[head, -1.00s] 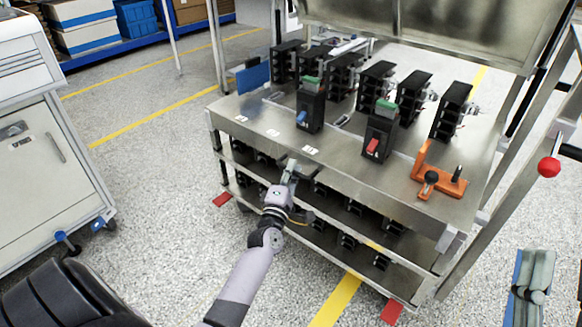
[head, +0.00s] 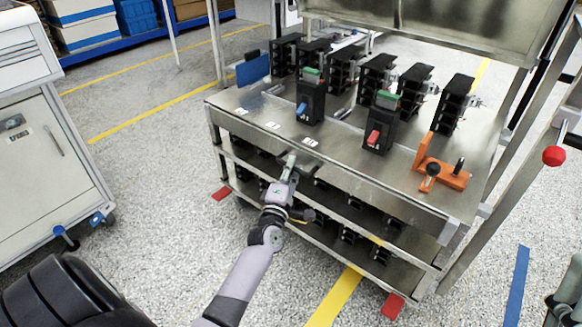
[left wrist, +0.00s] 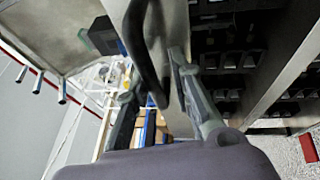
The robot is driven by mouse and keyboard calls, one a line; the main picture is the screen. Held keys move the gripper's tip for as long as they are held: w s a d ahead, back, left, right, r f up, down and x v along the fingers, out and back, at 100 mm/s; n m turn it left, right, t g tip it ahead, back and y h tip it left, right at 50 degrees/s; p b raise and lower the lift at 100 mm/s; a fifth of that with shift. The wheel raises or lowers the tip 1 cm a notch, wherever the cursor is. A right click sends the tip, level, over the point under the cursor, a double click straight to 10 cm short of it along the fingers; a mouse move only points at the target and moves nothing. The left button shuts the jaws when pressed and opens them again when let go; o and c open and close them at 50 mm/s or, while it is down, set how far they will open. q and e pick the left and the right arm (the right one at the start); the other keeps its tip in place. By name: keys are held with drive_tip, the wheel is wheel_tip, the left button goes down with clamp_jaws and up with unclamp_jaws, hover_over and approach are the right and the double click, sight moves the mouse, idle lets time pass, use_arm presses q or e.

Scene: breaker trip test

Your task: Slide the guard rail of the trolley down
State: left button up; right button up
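The steel trolley (head: 345,158) stands in the middle of the head view, with circuit breakers on its top and a lower shelf. A broad metal panel (head: 430,28) is raised above its back on side posts. I cannot tell for sure which part is the guard rail. My left gripper (head: 289,164) is at the trolley's front edge. In the left wrist view its fingers (left wrist: 158,72) are apart, with a steel surface between or behind them; contact is unclear. My right gripper (head: 567,300) is partly cut off at the lower right; its fingers are unclear.
A breaker with a red switch (head: 374,137) and one with a blue switch (head: 302,109) stand on top, near an orange bracket (head: 432,172). A red ball knob (head: 554,156) sticks out at the right post. A grey cabinet (head: 40,180) stands left; open floor lies between.

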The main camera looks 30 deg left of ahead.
use_arm(q)
drive_tip(key=v, duration=1.2)
idle(0.9)
